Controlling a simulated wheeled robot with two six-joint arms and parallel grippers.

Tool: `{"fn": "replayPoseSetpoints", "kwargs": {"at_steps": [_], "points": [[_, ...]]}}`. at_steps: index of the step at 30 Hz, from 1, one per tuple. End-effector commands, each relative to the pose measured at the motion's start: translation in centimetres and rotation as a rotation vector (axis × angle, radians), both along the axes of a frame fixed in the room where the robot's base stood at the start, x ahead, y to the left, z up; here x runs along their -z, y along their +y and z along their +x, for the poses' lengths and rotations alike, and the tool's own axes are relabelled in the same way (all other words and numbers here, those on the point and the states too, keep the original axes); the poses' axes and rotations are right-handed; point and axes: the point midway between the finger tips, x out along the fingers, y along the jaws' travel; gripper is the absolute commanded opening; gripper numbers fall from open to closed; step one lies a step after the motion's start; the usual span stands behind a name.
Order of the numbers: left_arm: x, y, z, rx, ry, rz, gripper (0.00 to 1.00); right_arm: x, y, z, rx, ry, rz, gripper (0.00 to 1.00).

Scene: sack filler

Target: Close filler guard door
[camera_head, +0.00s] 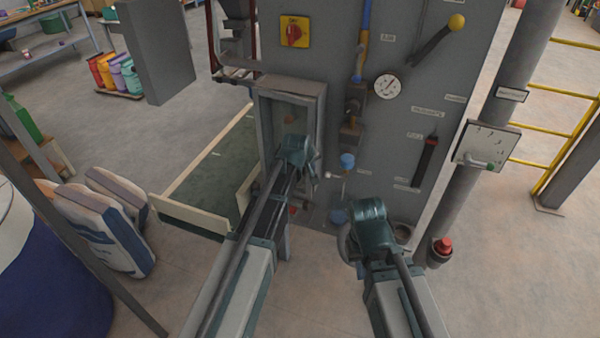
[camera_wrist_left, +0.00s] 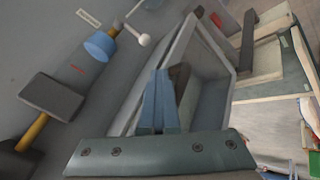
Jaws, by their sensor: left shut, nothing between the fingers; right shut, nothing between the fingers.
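The filler guard door (camera_head: 292,108) is a grey-framed, see-through panel low on the left of the grey filler cabinet (camera_head: 400,45). My left gripper (camera_head: 297,150) is in front of its lower part, hiding some of it. In the left wrist view the grey frame (camera_wrist_left: 218,45) fills the middle, and the shut blue fingers of my left gripper (camera_wrist_left: 157,90) lie against or just before it, beside a dark block. I cannot tell whether they touch. How far the door stands open is unclear. My right gripper (camera_head: 352,238) is shut and empty, low before the cabinet.
A conveyor (camera_head: 215,170) with pale side rails lies left of the door. A blue knob (camera_head: 347,160), a gauge (camera_head: 387,86) and a yellow-balled lever (camera_head: 456,22) stick out from the cabinet. Filled sacks (camera_head: 110,220) stand at left. A post (camera_head: 490,120) stands at right.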

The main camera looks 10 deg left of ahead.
Motion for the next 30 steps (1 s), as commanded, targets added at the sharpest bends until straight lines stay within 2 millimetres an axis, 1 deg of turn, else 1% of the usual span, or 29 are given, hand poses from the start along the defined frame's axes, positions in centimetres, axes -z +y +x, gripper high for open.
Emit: {"fn": "replayPoseSetpoints", "kwargs": {"at_steps": [1,3,12,30], "points": [[0.0,-0.1,1.0,-0.002,-0.003,0.004,0.0,0.0,0.0,0.0,0.0,0.0,0.0,0.0],[0.0,-0.3,1.7,-0.002,-0.003,0.004,0.0,0.0,0.0,0.0,0.0,0.0,0.0,0.0],[-0.1,-0.6,3.4,-0.004,-0.006,0.006,0.0,0.0,0.0,0.0,0.0,0.0,0.0,0.0],[-0.1,-0.6,3.5,-0.006,-0.004,0.007,0.0,-0.1,0.0,0.0,0.0,0.0,0.0,0.0]]}}
